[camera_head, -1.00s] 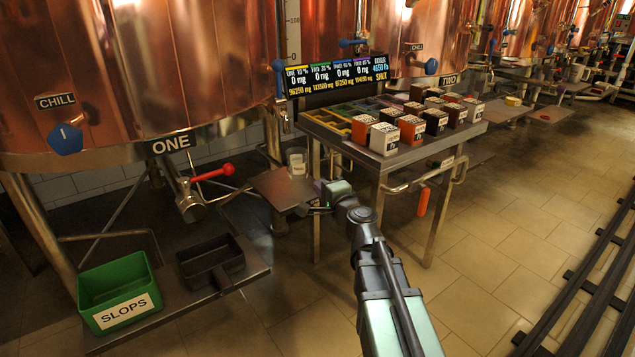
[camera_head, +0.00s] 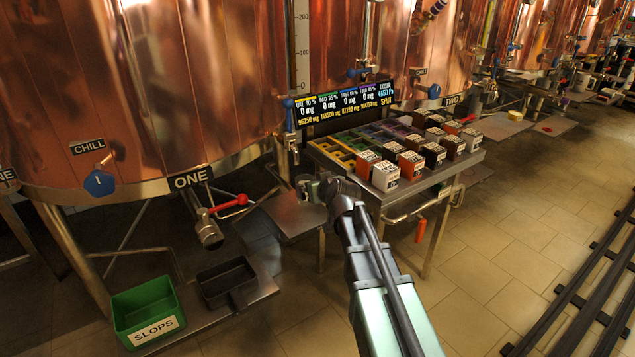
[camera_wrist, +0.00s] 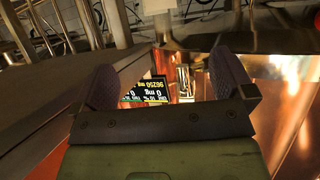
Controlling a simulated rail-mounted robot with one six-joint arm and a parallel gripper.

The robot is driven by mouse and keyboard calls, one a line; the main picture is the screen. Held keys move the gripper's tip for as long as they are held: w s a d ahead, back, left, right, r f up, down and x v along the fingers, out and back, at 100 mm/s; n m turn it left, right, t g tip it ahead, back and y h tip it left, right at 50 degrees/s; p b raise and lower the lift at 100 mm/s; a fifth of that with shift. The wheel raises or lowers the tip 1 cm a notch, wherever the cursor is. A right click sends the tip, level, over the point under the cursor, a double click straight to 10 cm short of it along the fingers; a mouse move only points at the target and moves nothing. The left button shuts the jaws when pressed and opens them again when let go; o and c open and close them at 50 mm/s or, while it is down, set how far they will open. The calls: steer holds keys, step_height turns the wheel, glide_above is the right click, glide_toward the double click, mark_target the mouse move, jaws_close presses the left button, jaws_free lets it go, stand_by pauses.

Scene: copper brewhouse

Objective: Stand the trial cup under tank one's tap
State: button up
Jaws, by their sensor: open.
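A small pale cup (camera_head: 304,184), seemingly the trial cup, is at the back of a small metal shelf (camera_head: 292,218) beside tank one, partly hidden by my gripper. My gripper (camera_head: 318,188) is just right of it; I cannot tell whether they touch. In the wrist view my open gripper (camera_wrist: 172,85) has two dark ridged fingers wide apart, and I make out no cup held between them. Tank one (camera_head: 130,90) carries a red-handled tap (camera_head: 210,230) under its ONE plate, left of the shelf. A narrow spout with a blue handle (camera_head: 289,104) is above the shelf.
A green SLOPS bin (camera_head: 148,316) and a black tray (camera_head: 227,283) are on a low platform below the red-handled tap. A bench (camera_head: 400,205) with several coloured boxes is right of my gripper, a lit display (camera_head: 345,103) behind it. Floor rails (camera_head: 580,290) run at right.

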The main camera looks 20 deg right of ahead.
mark_target(302, 181)
steer(key=b+x, duration=0.4)
steer(key=x, duration=0.7)
steer(key=shift+s+b, duration=0.1)
steer(key=shift+b, duration=0.3)
steer(key=shift+c, duration=0.5)
steer(key=c, duration=0.9)
steer(key=shift+o, duration=0.2)
steer(key=shift+s+a, duration=0.15)
steer(key=shift+a, duration=0.4)
steer(key=shift+s+a, duration=0.15)
steer(key=shift+a, duration=0.35)
steer(key=o, duration=1)
steer(key=shift+c, duration=0.2)
steer(key=shift+s+r, duration=0.1)
